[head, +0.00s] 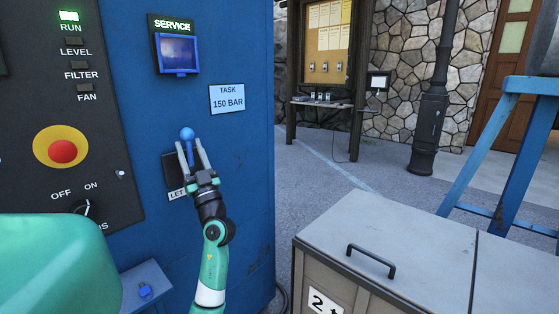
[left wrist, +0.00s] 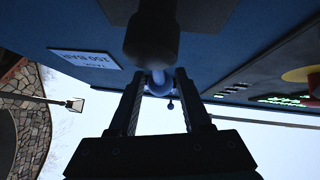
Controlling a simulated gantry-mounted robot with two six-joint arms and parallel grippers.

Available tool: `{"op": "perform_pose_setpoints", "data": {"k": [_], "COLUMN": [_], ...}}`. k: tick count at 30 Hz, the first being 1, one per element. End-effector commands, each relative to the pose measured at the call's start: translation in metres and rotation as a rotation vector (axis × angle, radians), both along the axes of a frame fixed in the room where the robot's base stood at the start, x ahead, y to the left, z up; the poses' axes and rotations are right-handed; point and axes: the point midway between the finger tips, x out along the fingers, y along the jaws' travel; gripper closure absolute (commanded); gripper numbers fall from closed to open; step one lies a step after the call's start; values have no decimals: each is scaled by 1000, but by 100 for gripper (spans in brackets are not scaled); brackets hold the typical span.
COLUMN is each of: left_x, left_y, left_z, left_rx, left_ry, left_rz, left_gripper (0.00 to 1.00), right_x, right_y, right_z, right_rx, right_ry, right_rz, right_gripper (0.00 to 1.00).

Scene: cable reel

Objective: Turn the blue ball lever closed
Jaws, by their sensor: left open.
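The blue ball lever (head: 187,133) stands upright on the blue cabinet's front, its ball at the top and its stem below. A dark plate (head: 172,168) lies behind it, with a label partly hidden by my gripper. My left gripper (head: 191,143) is open, its two fingers pointing up on either side of the stem, just below the ball. In the left wrist view the ball (left wrist: 159,84) shows between the two spread fingers (left wrist: 158,92). Whether either finger touches the lever I cannot tell. My right gripper is not in view.
The cabinet panel carries a red button on yellow (head: 62,151), an OFF/ON knob (head: 83,208) and a small SERVICE screen (head: 177,53). A "150 BAR" card (head: 227,98) is above right of the lever. A grey-topped box (head: 390,235) stands at lower right.

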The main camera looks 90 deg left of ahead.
Motion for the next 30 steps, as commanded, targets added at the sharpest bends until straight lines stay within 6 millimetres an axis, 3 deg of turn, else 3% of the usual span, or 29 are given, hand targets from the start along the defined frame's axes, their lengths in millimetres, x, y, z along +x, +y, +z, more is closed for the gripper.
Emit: {"op": "perform_pose_setpoints", "data": {"k": [12,30], "left_x": [36,39], "left_y": [-53,-60], "left_z": [-63,-69], "left_rx": [1,5], "left_ry": [1,0], "left_rz": [-5,-2], "left_gripper": [52,52], "right_x": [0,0], "right_y": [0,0], "right_z": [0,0], "right_rx": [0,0], "right_ry": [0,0], "right_rz": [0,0], "right_gripper": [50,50]}}
